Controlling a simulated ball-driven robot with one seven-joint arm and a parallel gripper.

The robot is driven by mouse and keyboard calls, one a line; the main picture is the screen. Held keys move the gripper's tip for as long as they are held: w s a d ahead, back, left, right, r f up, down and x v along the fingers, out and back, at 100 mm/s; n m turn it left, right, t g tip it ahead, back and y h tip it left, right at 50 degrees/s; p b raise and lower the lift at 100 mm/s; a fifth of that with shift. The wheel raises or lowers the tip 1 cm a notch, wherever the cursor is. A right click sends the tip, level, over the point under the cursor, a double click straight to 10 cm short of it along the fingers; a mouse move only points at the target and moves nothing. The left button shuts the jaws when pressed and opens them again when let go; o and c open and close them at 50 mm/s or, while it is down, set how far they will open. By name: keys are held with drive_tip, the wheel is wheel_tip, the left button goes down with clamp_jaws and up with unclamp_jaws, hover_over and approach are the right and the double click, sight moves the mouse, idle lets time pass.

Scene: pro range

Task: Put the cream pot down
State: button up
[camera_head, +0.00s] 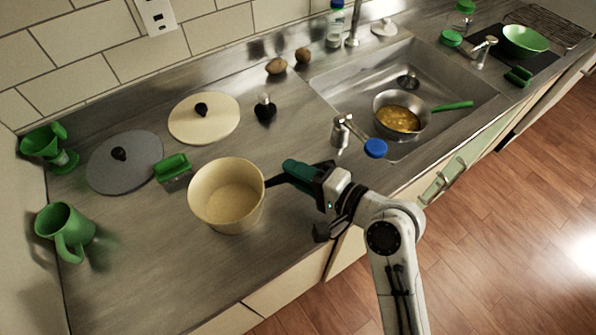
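The cream pot (228,205) is upright and looks empty, over the counter left of my gripper. I cannot tell whether its base touches the counter or hangs just above it. Its dark handle with a green grip points right, to my gripper (318,186). My gripper appears shut on the end of that handle. The fingertips are partly hidden by the handle and the gripper body.
Right is a sink (455,88) with a pan (391,123). Front-left counter is clear.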

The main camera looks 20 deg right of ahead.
drive_tip(key=o, duration=0.5)
drive_tip(key=shift+s+d, duration=0.1)
drive_tip(key=b+v, duration=0.2)
drive_tip(key=v, duration=0.8)
drive_tip(key=shift+s+d, duration=0.15)
drive_tip(key=shift+s, duration=0.1)
